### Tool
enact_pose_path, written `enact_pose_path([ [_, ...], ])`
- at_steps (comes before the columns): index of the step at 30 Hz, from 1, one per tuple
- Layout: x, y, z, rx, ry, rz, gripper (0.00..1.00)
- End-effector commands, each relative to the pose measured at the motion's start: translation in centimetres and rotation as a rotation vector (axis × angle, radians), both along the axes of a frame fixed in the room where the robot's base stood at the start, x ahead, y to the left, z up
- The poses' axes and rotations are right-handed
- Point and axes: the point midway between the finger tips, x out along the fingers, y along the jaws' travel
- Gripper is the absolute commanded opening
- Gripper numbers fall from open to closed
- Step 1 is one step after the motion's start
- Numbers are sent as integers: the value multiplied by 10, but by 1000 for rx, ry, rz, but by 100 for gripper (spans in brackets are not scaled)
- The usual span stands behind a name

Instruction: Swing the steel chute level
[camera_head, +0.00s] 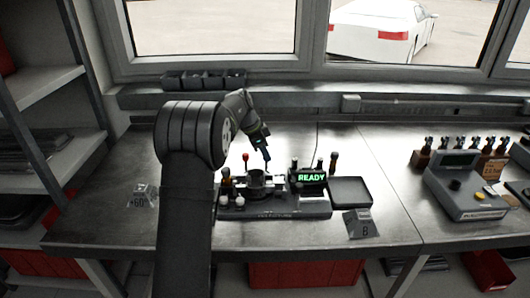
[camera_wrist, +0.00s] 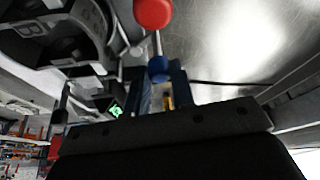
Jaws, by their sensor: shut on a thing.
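My gripper (camera_head: 267,157) reaches down over the fixture (camera_head: 275,210) on the bench. In the wrist view its two blue-grey fingers stand on either side of a blue ball knob (camera_wrist: 158,68), and the gripper is shut on it. A thin rod runs between this knob and a red ball (camera_wrist: 153,12) in that view.
A round dark housing (camera_wrist: 55,35) lies close by the fingers. A READY display (camera_head: 311,178) and a dark tray (camera_head: 351,191) stand to the right. A grey console (camera_head: 466,190) is farther right. Bare steel bench (camera_head: 375,150) lies behind the tray.

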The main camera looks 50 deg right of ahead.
Motion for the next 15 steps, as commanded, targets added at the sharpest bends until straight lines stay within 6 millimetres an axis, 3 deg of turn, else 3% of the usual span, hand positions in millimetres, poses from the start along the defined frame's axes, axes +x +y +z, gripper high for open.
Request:
enact_pose_path([
  [8, 1, 2, 0, 2, 0, 16, 0],
  [9, 1, 2, 0, 2, 0, 16, 30],
  [11, 1, 2, 0, 2, 0, 16, 42],
  [15, 1, 2, 0, 2, 0, 16, 43],
])
